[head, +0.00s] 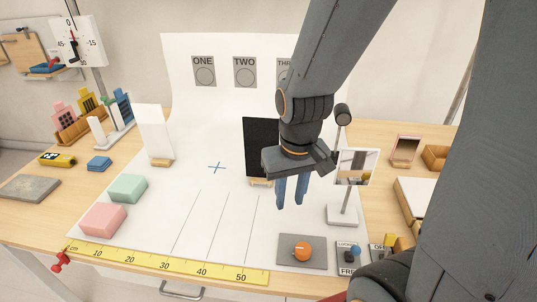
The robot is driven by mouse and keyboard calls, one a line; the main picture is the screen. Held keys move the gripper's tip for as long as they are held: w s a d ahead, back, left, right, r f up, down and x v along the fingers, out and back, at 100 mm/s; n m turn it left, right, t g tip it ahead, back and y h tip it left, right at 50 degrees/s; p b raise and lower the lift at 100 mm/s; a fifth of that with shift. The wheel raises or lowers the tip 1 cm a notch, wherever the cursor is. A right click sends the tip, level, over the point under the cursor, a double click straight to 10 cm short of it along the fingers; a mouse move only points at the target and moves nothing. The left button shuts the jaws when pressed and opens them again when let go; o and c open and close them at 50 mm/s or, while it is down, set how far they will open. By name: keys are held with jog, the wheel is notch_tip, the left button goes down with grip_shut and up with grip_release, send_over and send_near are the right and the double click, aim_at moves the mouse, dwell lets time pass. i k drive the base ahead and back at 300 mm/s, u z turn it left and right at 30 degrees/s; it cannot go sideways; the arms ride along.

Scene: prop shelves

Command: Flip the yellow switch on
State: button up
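The yellow switch (389,240) is a small yellow-tipped lever on a grey plate near the front right of the table. My own arm hides the lower part of its plate, and the lettering there is only partly visible. Its exact position, on or off, is hard to tell. My gripper (291,206) hangs over the white sheet, left of and farther back than the switch. Its two blue fingers point down, apart, with nothing between them.
A blue-tipped switch (350,254) stands just left of the yellow one. An orange knob (302,252) sits on a grey plate farther left. A black panel (261,148) and a mirror stand (343,213) are near my gripper. The sheet's middle is mostly clear.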

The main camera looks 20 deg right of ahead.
aim_at(389, 240)
jog(key=z, duration=1.65)
jog(key=k, duration=0.4)
jog(key=u, duration=0.2)
